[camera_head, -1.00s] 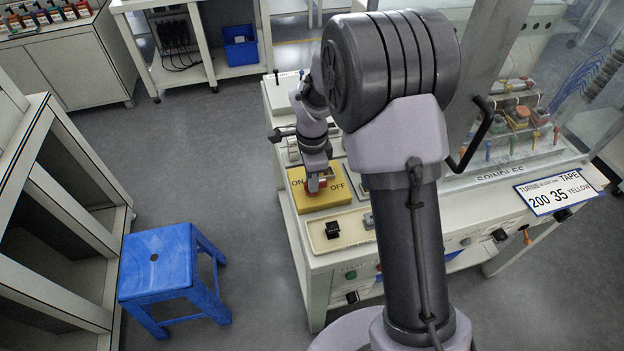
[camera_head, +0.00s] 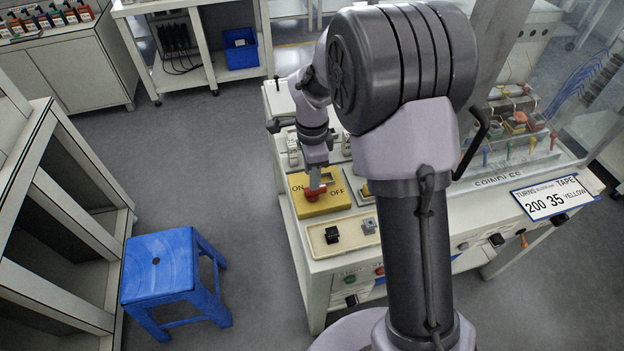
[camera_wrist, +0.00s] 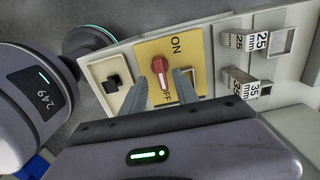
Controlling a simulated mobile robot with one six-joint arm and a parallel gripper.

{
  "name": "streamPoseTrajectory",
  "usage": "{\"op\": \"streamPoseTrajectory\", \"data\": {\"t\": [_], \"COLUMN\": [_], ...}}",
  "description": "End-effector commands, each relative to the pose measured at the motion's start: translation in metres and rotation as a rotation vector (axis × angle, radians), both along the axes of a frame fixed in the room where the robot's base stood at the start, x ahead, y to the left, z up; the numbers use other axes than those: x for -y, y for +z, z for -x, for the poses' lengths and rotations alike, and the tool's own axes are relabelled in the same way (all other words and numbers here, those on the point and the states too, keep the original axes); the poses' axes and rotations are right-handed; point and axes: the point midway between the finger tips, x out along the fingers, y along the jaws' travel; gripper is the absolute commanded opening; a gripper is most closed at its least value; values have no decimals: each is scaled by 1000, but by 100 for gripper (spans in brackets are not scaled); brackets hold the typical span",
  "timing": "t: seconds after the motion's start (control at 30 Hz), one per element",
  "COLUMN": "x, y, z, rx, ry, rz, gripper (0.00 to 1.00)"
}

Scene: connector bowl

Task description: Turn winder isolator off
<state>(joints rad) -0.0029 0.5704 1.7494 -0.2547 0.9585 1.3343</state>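The winder isolator is a red rotary knob (camera_wrist: 159,70) on a yellow plate (camera_wrist: 146,47) marked ON and OFF. In the wrist view, the knob's long handle with its pale line lies roughly along the direction between the two words. My gripper (camera_wrist: 160,80) is open, with one grey finger on each side of the knob's lower end. I cannot tell whether the fingers touch it. In the head view, my gripper (camera_head: 316,180) is over the red knob (camera_head: 314,192) on the yellow plate (camera_head: 325,205) and partly hides it.
A black switch (camera_head: 332,235) and a grey switch (camera_head: 368,226) sit on the cream panel beside the yellow plate. Metal blocks labelled 25 mm and 35 mm (camera_wrist: 240,83) stand on the other side. A blue stool (camera_head: 160,268) is on the floor to the left.

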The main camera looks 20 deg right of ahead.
Motion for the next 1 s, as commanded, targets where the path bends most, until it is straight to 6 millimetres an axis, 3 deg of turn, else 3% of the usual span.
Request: {"op": "streamPoseTrajectory", "data": {"t": [0.03, 0.2, 0.4, 0.93, 1.0], "x": [0, 0, 0, 0, -1], "y": [26, 81, 118, 125, 133], "z": [-1, -1, -1, 0, 5], "rx": [4, 4, 2, 1, 17], "ry": [-1, -2, -1, 0, 30], "rz": [0, -1, 0, -1, -5], "gripper": [36, 36, 36, 36, 36]}}
